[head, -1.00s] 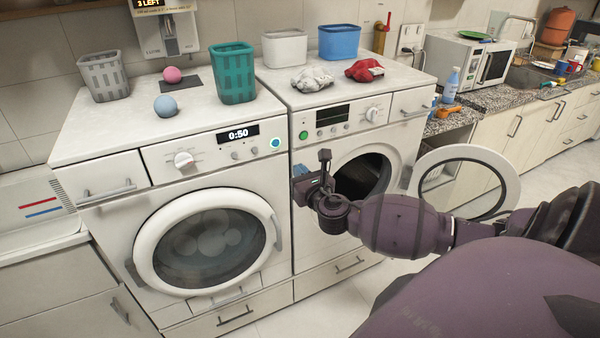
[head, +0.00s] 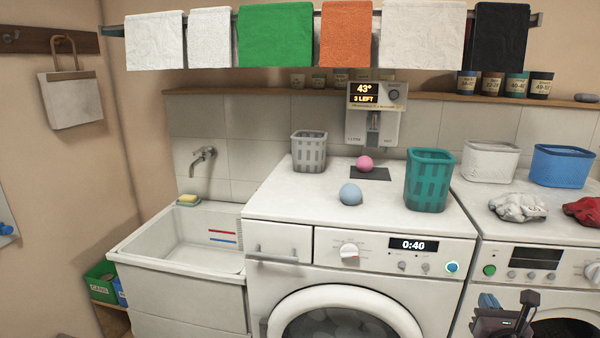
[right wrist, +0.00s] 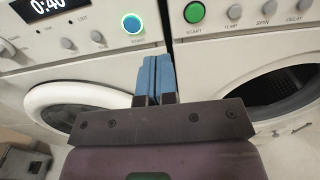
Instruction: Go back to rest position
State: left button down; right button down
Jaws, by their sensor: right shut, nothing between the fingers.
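My right gripper (head: 488,300) shows at the bottom right of the head view, in front of the gap between the two washing machines. In the right wrist view its blue fingertips (right wrist: 155,75) are together with nothing between them. The left washer (head: 330,235) has its door shut and its display reads 0:40. The right washer (head: 495,256) is partly cut off by the frame, and its dark drum opening (right wrist: 280,88) shows in the right wrist view. My left gripper is not in any view.
On the washers stand a grey basket (head: 309,152), a teal basket (head: 429,180), a white basket (head: 491,161), a blue basket (head: 562,166), a pink ball (head: 364,163), a blue ball (head: 350,194), a white cloth (head: 518,207) and a red cloth (head: 584,210). A sink (head: 165,262) is left. Towels (head: 275,35) hang above.

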jog(key=s+a+f+m+g+y, duration=0.25)
jog(key=a+f+m, duration=0.25)
jog(key=m, duration=0.5)
jog(key=s+a+f+m+g+y, duration=0.1)
jog(key=s+a+f+m+y, duration=0.35)
jog(key=m, duration=0.65)
jog(key=s+a+f+m+g+h, duration=0.1)
jog(key=s+a+f+m, duration=0.2)
jog(key=s+f+m, duration=0.2)
jog(key=s+a+f+m+g+h, duration=0.1)
jog(key=s+a+f+m, duration=0.3)
jog(key=s, duration=0.6)
notch_tip(320, 180, down, 2)
jog(key=shift+m, duration=1)
